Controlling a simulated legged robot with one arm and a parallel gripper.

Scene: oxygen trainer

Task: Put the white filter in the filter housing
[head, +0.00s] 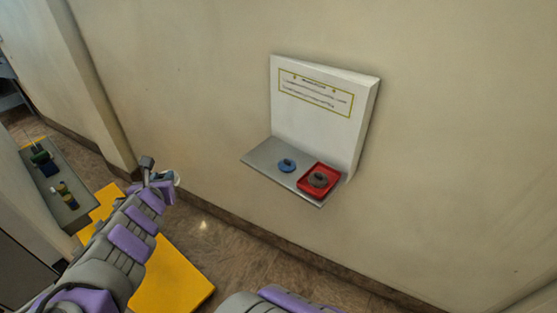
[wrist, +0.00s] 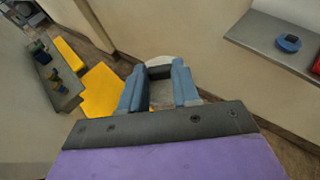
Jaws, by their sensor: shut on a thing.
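My gripper (wrist: 158,74) has its blue fingers closed around a white round thing, most likely the white filter (wrist: 158,60). Only its far rim shows in the wrist view beyond the fingertips. In the head view my gripper (head: 164,180) is left of and apart from the wall shelf, with a small bit of the white filter (head: 177,179) showing at its tip. I cannot tell which of these is the filter housing.
The grey shelf (head: 258,157) juts from the wall under a white panel (head: 290,125) with a yellow-framed label. A grey ledge (head: 75,212) with several small coloured items is at the left. Yellow blocks (head: 172,280) stand on the floor. Air before the shelf is clear.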

